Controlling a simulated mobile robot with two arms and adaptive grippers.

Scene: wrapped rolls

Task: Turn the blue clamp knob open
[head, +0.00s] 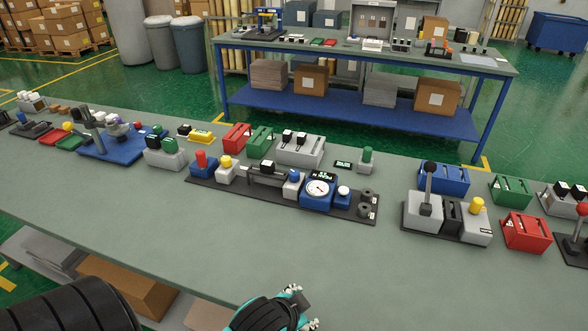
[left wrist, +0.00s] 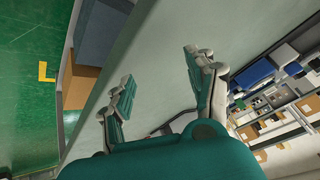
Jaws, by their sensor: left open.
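A small blue knob (head: 295,174) sits on a pale grey block beside a dark clamp-like bar (head: 266,176). Both are on a long dark base plate (head: 222,186) near the middle of the workbench in the head view. My left gripper (head: 304,306), teal and black, is at the bottom of the head view, near the bench's front edge and well apart from the knob. In the left wrist view its two fingers (left wrist: 158,82) are spread with nothing between them. I cannot make out the knob in that view. My right gripper is not in view.
The same plate carries a blue gauge unit (head: 318,190), a red-knobbed block (head: 202,164) and a yellow-knobbed block (head: 227,168). A lever fixture (head: 425,208) stands at right. The workbench (head: 190,231) is clear between the gripper and the plate.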

